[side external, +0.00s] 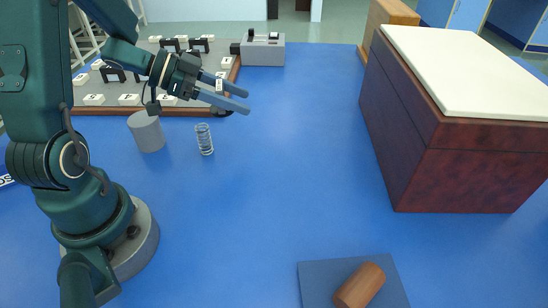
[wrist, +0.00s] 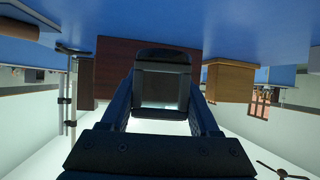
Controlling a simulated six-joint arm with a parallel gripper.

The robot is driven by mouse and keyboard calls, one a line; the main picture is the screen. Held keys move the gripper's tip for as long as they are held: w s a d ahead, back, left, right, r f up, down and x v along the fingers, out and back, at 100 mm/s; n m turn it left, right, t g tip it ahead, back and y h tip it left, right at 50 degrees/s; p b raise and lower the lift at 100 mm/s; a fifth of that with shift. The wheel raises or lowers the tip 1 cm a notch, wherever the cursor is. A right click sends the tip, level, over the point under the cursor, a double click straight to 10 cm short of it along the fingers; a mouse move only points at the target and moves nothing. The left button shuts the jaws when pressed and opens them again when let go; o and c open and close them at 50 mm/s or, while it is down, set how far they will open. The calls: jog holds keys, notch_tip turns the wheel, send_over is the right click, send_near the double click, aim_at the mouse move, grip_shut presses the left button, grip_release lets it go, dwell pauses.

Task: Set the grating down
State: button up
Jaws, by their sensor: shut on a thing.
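In the wrist view, my gripper (wrist: 163,105) is shut on the grating (wrist: 163,57), a dark square frame with a pale, glassy middle. The grating sits between the two fingers at their tips. In the side external view, my gripper (side external: 246,100) is raised over the blue table by the right edge of the brown-edged board (side external: 180,110), its fingers pointing right. I cannot make out the grating clearly between the fingers there. The board carries black frames (side external: 115,74) and white lettered blocks (side external: 94,99). My arm hides part of it.
A grey device (side external: 263,50) stands behind the gripper. A grey cylinder (side external: 147,131) and a wire spring (side external: 204,139) stand in front of the board. A large dark red box (side external: 450,160) fills the right. A wooden cylinder (side external: 359,287) lies on a blue-grey pad (side external: 315,275). The middle table is clear.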

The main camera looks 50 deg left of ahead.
jog(key=a+n+t+y, duration=0.1)
jog(key=a+n+y, duration=0.1)
jog(key=a, duration=0.3)
send_over(271, 151)
notch_tip(271, 151, down, 7)
jog(key=shift+f, duration=1.9)
jog(key=shift+f, duration=0.15)
jog(key=o, duration=1.4)
